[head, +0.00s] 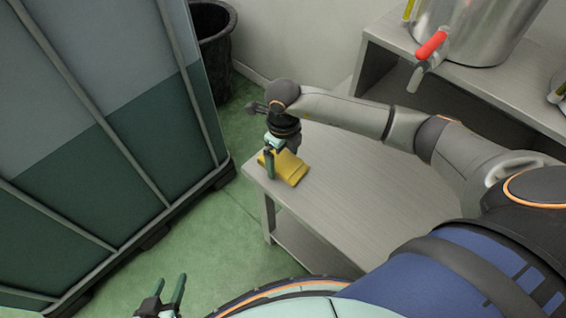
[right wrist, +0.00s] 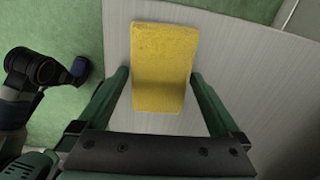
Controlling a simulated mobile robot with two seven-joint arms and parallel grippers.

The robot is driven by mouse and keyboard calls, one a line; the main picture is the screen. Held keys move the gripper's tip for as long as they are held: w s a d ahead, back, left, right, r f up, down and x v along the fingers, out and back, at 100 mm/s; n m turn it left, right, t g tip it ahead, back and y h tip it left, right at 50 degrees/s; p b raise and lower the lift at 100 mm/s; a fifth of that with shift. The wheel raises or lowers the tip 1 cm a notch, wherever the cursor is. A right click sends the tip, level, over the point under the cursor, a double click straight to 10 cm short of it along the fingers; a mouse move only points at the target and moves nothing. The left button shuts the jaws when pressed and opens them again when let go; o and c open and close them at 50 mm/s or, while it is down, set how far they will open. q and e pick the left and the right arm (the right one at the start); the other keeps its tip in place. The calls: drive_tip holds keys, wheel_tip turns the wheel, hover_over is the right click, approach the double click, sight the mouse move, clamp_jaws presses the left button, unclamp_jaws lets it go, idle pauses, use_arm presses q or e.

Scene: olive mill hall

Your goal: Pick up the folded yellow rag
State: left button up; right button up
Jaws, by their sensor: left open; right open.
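The folded yellow rag (head: 291,168) lies flat on the near left corner of a grey table (head: 345,182) in the head view. My right gripper (head: 271,160) is right over it, pointing down. In the right wrist view the rag (right wrist: 163,65) lies ahead of and between the two green fingers of my right gripper (right wrist: 163,85), which are open with a gap on each side. I cannot tell how high the fingertips are above the table. My left gripper (head: 172,290) is open and empty over the green floor at the bottom left of the head view.
A large caged tank (head: 110,120) stands to the left of the table. A black bin (head: 216,50) is behind it. A higher grey bench (head: 480,88) at the back right carries a steel vessel with a red-handled tap (head: 431,46). The table top right of the rag is clear.

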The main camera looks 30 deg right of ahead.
sight(283, 160)
drive_tip(key=c, duration=1.1)
drive_tip(key=shift+c, duration=0.2)
drive_tip(key=shift+r, duration=0.1)
drive_tip(key=shift+r, duration=0.5)
wheel_tip(283, 160, up, 3)
drive_tip(key=shift+f+p, duration=0.2)
drive_tip(key=shift+p, duration=0.2)
drive_tip(key=s+a+r+p, duration=0.2)
drive_tip(key=s+a+r, duration=0.6)
drive_tip(key=s, duration=0.3)
drive_tip(key=shift+s+r, duration=0.25)
drive_tip(key=shift+r, duration=0.4)
